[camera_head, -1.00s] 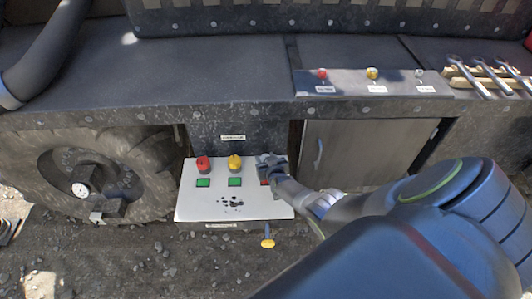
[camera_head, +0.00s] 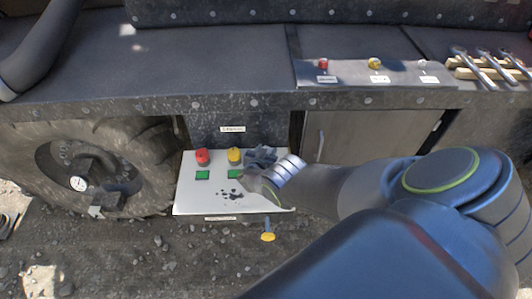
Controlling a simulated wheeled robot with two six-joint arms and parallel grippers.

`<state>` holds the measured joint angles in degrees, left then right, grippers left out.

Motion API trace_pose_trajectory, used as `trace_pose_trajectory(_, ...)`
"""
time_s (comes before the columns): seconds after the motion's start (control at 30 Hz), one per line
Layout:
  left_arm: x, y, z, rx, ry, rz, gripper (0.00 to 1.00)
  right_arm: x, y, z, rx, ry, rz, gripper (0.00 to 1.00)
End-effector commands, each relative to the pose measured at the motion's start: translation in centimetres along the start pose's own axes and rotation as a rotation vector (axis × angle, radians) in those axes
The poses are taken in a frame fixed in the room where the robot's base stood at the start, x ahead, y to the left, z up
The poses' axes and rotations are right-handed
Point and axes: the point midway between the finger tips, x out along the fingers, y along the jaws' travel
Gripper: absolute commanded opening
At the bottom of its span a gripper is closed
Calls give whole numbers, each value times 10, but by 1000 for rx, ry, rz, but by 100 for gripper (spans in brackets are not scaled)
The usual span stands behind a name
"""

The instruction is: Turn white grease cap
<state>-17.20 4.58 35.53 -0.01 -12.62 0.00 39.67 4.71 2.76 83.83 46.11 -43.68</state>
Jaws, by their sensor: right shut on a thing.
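A white panel (camera_head: 205,202) below the deck edge carries a red cap (camera_head: 203,157) and a yellow cap (camera_head: 234,156) in a row, with a green indicator under each. My right gripper (camera_head: 261,156) is at the third place in this row, right of the yellow cap. It is shut on the thing there, which fits the white grease cap. The cap itself is hidden behind the jaws and wrist. The third indicator is hidden too. My left gripper is not in view.
Small red (camera_head: 323,64), yellow (camera_head: 375,63) and white (camera_head: 422,65) pieces with labels sit on the deck strip above. Several wrenches (camera_head: 487,70) lie at the right. A big tyre (camera_head: 140,165) stands left of the panel. A yellow-ended rod (camera_head: 268,237) hangs below it.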

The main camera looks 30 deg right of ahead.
Motion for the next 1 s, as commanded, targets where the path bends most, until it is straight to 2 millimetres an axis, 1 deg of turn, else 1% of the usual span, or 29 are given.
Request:
trace_pose_trajectory(0.03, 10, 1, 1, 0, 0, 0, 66, 3, -3, 1, 21, 7, 35, 21)
trace_pose_trajectory(0.2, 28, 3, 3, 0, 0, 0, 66, 3, -2, 1, 71, 6, 160, 21)
trace_pose_trajectory(0.5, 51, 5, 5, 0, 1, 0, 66, 2, -2, 0, 131, 5, 307, 21)
trace_pose_trajectory(0.7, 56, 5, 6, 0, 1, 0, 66, 1, -2, -2, 149, 3, 351, 21)
trace_pose_trajectory(1.0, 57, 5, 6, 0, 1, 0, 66, 0, -2, -3, 153, 1, 363, 21)
